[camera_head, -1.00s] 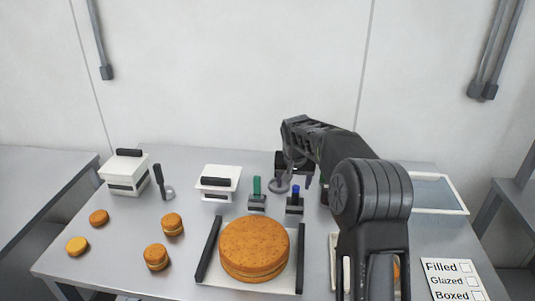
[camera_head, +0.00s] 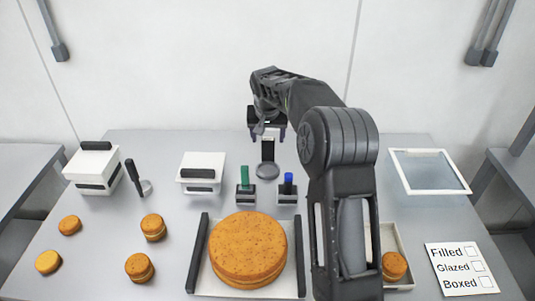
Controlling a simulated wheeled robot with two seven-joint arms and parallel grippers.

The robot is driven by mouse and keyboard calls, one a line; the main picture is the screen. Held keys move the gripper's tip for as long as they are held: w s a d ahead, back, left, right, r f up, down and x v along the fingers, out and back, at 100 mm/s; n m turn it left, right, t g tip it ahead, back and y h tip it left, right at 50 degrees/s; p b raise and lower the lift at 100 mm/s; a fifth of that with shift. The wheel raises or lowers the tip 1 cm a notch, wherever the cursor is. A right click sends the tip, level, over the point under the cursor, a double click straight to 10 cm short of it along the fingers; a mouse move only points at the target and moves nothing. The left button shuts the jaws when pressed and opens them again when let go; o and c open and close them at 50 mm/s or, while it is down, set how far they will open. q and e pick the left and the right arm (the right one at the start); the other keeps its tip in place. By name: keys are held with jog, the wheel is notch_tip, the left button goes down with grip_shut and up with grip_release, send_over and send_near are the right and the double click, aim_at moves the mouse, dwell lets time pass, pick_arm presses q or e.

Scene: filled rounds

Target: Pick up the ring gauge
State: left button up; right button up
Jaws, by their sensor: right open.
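The ring gauge appears to be the tool with a black upright handle (camera_head: 268,151) and a grey round foot (camera_head: 267,171), standing at the back middle of the table. My right gripper (camera_head: 268,136) is open, its two fingers pointing down. In the picture its fingertips lie to either side of the top of the black handle. I cannot tell how far apart in depth they are, and nothing is held. My right arm comes in from the lower right and hides part of the table. My left gripper is not in view.
Green-handled (camera_head: 245,178) and blue-handled (camera_head: 288,184) tools stand just in front. A large filled round (camera_head: 248,248) lies on a tray (camera_head: 232,291). White boxes (camera_head: 201,168), small rounds (camera_head: 152,227) and another black-handled tool (camera_head: 133,172) are left; a glass-like panel (camera_head: 430,172) and checklist (camera_head: 462,268) are right.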

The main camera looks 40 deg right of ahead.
aim_at(268, 146)
jog(key=shift+x, duration=1.05)
jog(key=shift+w+d+f+p, duration=0.1)
jog(key=shift+f+p, duration=0.1)
jog(key=shift+p, duration=0.25)
jog(key=p+x, duration=0.2)
jog(key=x, duration=0.2)
jog(key=shift+w+f, duration=0.15)
jog(key=shift+f, duration=0.2)
jog(key=shift+c, duration=0.3)
grip_shut()
